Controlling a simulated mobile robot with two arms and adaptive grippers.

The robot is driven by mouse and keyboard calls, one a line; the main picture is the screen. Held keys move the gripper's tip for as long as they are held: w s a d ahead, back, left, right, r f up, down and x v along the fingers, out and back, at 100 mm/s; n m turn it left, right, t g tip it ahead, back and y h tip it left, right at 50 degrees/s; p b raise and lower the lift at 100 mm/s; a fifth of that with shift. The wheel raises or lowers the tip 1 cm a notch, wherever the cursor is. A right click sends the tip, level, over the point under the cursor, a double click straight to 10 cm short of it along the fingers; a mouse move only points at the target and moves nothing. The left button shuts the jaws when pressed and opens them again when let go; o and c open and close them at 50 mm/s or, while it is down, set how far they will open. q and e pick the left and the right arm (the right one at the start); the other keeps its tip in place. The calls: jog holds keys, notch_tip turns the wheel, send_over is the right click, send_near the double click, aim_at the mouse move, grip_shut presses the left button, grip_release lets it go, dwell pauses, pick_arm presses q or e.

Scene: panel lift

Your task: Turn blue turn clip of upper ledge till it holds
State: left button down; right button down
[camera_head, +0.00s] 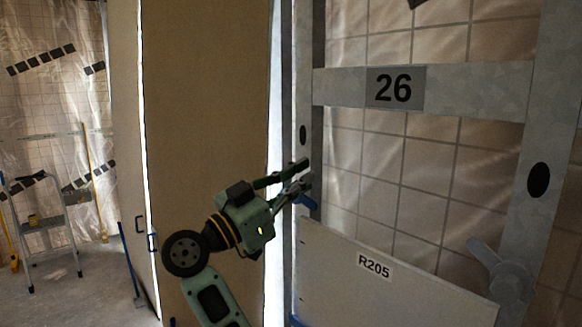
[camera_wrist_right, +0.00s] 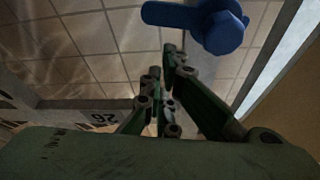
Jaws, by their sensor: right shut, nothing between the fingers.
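The blue turn clip (camera_head: 307,201) sits on the left upright of the metal frame, at the top left corner of the R205 panel (camera_head: 340,265). In the right wrist view the blue clip (camera_wrist_right: 222,32) shows its hexagonal head, with its lever pointing left. My right gripper (camera_head: 303,176) is shut and empty, just above and beside the clip in the head view. In the wrist view the fingertips (camera_wrist_right: 172,50) lie just left of the clip's head and below its lever; I cannot tell whether they touch. My left gripper is not in view.
A grey turn clip (camera_head: 497,272) is on the right upright. A crossbar marked 26 (camera_head: 340,87) spans the frame above. A tall brown panel (camera_head: 205,105) stands left of the frame. A stepladder (camera_head: 42,235) stands at far left, with bare floor beside it.

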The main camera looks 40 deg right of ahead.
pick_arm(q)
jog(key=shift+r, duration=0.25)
pick_arm(e)
jog(key=shift+w+a+f, duration=0.1)
jog(key=shift+w+f, duration=0.05)
jog(key=shift+f, duration=0.6)
